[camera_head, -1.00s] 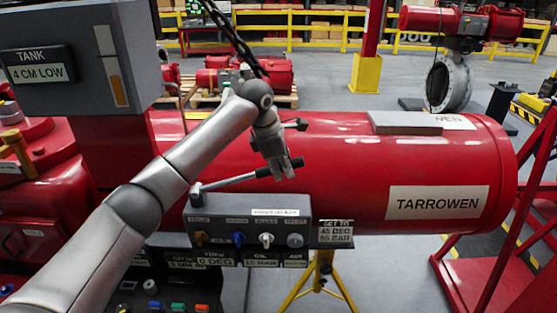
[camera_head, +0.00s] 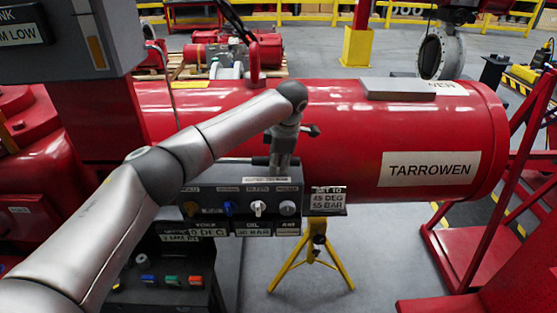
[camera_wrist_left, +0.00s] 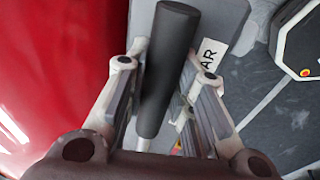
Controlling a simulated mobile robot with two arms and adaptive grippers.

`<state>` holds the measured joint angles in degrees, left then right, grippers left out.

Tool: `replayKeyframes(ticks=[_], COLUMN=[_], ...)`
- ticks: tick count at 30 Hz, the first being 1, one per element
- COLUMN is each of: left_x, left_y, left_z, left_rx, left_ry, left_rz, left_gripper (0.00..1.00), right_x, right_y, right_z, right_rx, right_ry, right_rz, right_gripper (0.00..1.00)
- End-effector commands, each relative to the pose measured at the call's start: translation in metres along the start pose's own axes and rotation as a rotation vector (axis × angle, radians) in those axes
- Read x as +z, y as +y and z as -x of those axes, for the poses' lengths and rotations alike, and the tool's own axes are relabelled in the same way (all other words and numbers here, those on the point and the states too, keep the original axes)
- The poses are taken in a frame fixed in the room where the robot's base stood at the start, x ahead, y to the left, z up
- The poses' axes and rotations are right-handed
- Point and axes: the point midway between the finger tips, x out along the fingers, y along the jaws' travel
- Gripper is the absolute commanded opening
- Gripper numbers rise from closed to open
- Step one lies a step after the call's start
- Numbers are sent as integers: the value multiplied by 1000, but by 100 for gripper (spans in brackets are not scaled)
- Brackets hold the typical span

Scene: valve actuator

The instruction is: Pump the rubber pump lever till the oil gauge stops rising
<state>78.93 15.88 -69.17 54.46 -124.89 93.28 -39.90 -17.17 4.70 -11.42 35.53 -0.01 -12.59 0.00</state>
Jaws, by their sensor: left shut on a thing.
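The pump lever has a thin metal rod (camera_head: 235,160) and a black rubber grip (camera_head: 260,161), just above the top of the grey control box (camera_head: 196,197). The lever looks nearly level. My left gripper (camera_head: 281,164) is shut on the grip, coming down from above. In the left wrist view the grip (camera_wrist_left: 170,70) runs between the two fingers. The oil gauge (camera_head: 253,231) is on the front of the box; its small digits are blurred and end in BAR. My right gripper is not in view.
A large red cylinder (camera_head: 340,115) marked TARROWEN lies close behind my gripper. A grey tank display (camera_head: 60,45) hangs at upper left, partly cut off. Red framework (camera_head: 500,190) stands at right.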

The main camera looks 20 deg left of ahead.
Motion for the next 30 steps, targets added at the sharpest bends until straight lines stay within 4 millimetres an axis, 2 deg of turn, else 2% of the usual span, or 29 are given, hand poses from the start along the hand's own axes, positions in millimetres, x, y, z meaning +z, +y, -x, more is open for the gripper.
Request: replayKeyframes(ticks=[1,6,17,22,30], left_x=[0,0,0,0,0], left_y=[0,0,1,2,1], left_z=[0,0,4,27,84], left_rx=[-2,-1,1,4,3], left_ry=[-2,-2,-3,-4,-4], left_rz=[1,1,1,1,0], left_gripper=[24,46,46,46,46], right_x=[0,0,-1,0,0], right_y=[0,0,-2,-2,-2], right_z=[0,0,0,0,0], right_rx=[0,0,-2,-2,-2], right_ry=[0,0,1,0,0], right_rz=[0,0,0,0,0], right_gripper=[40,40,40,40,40])
